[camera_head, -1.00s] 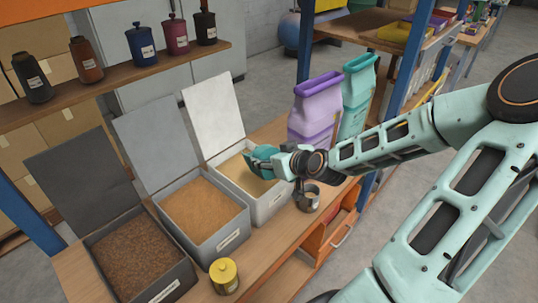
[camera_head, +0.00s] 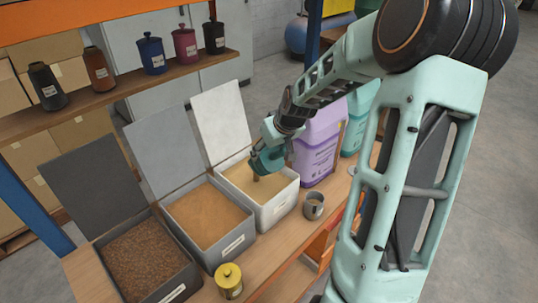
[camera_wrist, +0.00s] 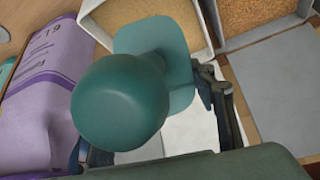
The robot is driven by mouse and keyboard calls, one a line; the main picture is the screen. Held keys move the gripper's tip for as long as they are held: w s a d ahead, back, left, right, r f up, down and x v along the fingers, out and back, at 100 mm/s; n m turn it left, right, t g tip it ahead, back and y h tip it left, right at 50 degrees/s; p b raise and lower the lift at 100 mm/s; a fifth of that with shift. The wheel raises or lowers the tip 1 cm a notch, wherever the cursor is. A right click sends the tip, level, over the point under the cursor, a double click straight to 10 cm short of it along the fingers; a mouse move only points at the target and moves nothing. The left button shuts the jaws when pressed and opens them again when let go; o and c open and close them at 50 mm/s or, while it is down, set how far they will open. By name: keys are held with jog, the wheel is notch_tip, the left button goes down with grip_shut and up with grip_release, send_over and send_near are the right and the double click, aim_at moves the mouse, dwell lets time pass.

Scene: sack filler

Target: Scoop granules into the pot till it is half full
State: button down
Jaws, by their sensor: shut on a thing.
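My gripper (camera_head: 274,140) is shut on a teal scoop (camera_head: 268,160), over the white bin (camera_head: 277,212) of pale granules (camera_head: 248,187). The wrist view shows the scoop's round knob (camera_wrist: 120,105) between my fingers, with its flat part beyond; its inside is hidden. A small brownish patch shows just under the scoop in the head view; I cannot tell whether it is falling granules. The open grey metal pot (camera_head: 314,207) stands upright on the bench, right of the white bin. Its fill level is not clear.
Bins of orange-tan granules (camera_head: 208,212) and brown granules (camera_head: 150,255) stand to the left, lids up. A yellow lidded canister (camera_head: 229,280) is in front. A purple sack (camera_head: 316,148) and a teal sack (camera_head: 357,125) stand behind the pot. A shelf with several canisters hangs above.

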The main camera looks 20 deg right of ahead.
jog(key=w+a+g+h+p, duration=0.1)
jog(key=w+g+p, duration=0.6)
jog(key=w+g, duration=0.1)
jog(key=shift+w+r+p, duration=0.3)
jog(key=shift+w+p, duration=0.05)
dwell(0.6)
jog(key=shift+a, duration=0.1)
jog(key=shift+w+f+b, duration=0.1)
jog(key=shift+b, duration=1.05)
notch_tip(320, 180, up, 3)
jog(key=t+b, duration=0.5)
jog(key=b, duration=1)
jog(key=shift+y+b, duration=0.3)
jog(key=shift+b, duration=0.1)
